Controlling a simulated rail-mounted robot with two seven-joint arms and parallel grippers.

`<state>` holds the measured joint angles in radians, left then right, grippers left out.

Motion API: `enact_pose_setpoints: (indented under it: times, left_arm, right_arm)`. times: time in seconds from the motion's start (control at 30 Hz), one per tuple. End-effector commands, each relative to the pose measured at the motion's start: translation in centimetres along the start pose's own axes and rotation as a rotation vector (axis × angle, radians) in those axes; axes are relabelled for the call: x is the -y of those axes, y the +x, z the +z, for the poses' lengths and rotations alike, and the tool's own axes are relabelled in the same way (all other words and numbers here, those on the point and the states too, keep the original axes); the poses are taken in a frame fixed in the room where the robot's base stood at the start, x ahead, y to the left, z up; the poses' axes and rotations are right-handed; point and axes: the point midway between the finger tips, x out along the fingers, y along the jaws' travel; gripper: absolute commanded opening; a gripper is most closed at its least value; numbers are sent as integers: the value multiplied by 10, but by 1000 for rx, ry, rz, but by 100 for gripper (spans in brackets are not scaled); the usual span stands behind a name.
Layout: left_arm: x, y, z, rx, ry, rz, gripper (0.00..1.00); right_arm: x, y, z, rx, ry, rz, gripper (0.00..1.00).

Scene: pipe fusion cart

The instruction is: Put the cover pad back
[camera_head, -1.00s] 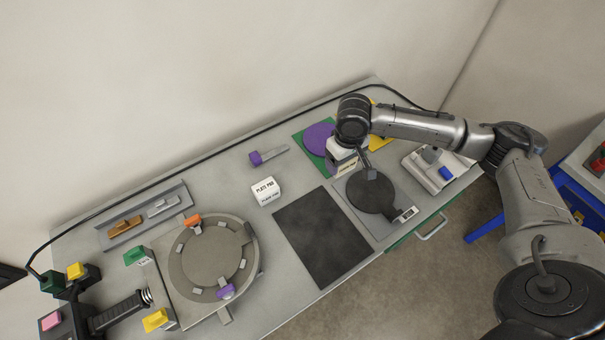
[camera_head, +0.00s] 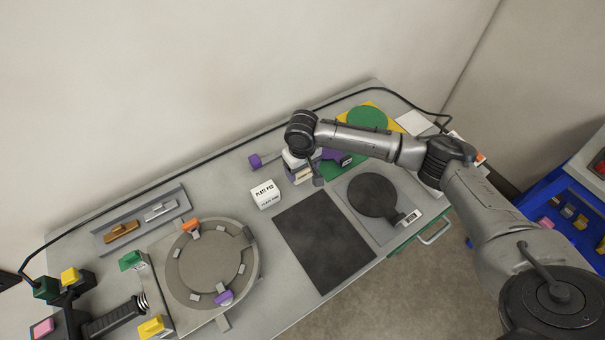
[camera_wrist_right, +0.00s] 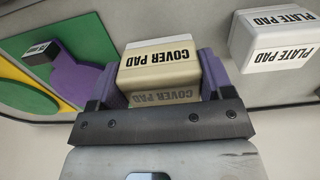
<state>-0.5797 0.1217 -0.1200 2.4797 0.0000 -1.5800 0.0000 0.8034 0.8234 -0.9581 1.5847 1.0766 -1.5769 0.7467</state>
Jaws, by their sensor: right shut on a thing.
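The cover pad (camera_wrist_right: 160,68) is a cream block lettered COVER PAD, held between the purple fingers of my right gripper (camera_wrist_right: 160,85) in the right wrist view. In the head view the right gripper (camera_head: 303,175) and the cover pad (camera_head: 298,178) are partly hidden by the wrist. They are between the plate pad and the green mat; whether the pad touches the table cannot be told. The white plate pad (camera_head: 265,193) stands to the left, and also shows in the right wrist view (camera_wrist_right: 272,50). My left gripper does not show.
A black mat (camera_head: 322,240) lies in front, with a round black plate (camera_head: 373,195) to its right. A round clamp fixture (camera_head: 208,262) is at left. Green and yellow mats (camera_head: 342,165) are at the back right.

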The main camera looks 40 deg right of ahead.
Motion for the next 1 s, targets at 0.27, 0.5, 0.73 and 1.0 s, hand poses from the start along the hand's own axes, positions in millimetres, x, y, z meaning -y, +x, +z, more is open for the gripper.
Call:
enact_pose_setpoints:
  times: [0.27, 0.5, 0.73, 1.0]
  left_arm:
    - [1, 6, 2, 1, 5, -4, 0]
    - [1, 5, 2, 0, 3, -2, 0]
    - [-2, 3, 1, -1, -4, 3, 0]
    - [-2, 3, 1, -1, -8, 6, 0]
  right_arm:
    - [0, 30, 0, 0, 0, 1, 43]
    - [0, 30, 0, 0, 0, 0, 43]
    - [0, 32, 1, 0, 0, 0, 84]
    - [0, 32, 0, 0, 0, 0, 99]
